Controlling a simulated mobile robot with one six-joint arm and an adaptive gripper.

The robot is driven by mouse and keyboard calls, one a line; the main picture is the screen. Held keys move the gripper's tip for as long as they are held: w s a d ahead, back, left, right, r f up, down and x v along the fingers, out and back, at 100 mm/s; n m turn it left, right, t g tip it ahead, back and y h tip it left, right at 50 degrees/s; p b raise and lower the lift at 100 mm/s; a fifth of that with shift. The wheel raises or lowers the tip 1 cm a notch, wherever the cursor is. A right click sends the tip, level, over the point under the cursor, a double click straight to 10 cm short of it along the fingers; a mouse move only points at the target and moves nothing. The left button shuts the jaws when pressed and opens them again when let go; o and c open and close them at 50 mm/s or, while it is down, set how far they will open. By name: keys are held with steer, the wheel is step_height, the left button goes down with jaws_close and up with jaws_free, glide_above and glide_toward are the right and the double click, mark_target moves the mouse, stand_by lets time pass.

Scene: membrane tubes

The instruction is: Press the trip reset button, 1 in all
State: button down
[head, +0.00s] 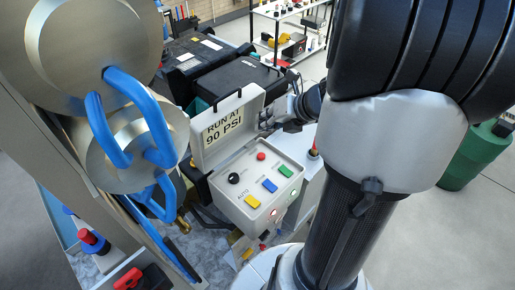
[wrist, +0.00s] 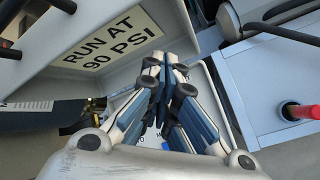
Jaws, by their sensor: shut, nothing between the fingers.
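A grey control box (head: 246,222) stands with its lid (head: 212,148) open; the lid reads "RUN AT 90 PSI". Its panel has a black knob (head: 234,178), a red button (head: 261,156), a blue button (head: 270,186), a green button (head: 286,171) and a yellow button (head: 252,201). The lettering is too small to tell which is the trip reset. My gripper (head: 266,120) is at the panel's far right edge, beside the lid. In the wrist view my gripper (wrist: 166,62) is shut and empty, over the panel, hiding most of it. I see no finger touching a button.
Big metal cylinders with blue pipes (head: 130,120) stand left of the box. Black cases (head: 240,80) lie behind it. A red-topped post (wrist: 300,111) stands to the right in the wrist view. A green drum (head: 470,160) stands far right. Two lamps glow on the box front.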

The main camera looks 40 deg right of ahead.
steer(key=b, duration=0.8)
glide_above(264, 154)
step_height(264, 154, down, 7)
steer(key=shift+w+f, duration=0.1)
steer(key=shift+f, duration=0.1)
steer(key=shift+f+b, duration=0.4)
steer(key=shift+f, duration=0.35)
stand_by(0.4)
steer(key=shift+f, duration=0.4)
steer(key=shift+f+b, duration=0.45)
stand_by(0.4)
stand_by(0.4)
steer(key=shift+r+p, duration=0.95)
steer(key=shift+p, duration=0.1)
